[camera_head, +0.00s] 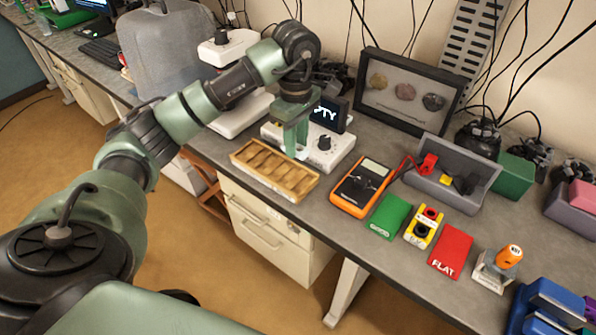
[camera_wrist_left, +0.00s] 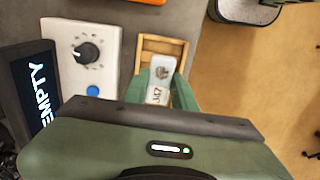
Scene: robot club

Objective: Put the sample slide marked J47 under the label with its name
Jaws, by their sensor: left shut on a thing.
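The sample slide marked J47 (camera_wrist_left: 161,72) is a clear, pale strip with a grey speck and a white end bearing its name. It shows in the left wrist view between my left gripper's fingers. My left gripper (camera_head: 296,145) is shut on it and points down beside the wooden slide tray (camera_head: 247,161), at its back right end, in front of the white instrument. The tray also shows in the left wrist view (camera_wrist_left: 176,41), behind the slide. I cannot make out a separate name label reading J47. My right gripper is not in view.
The white instrument (camera_head: 341,150) has a black knob and a dark screen (camera_wrist_left: 36,84) reading EMPTY. A framed rock display (camera_head: 414,73) stands behind.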

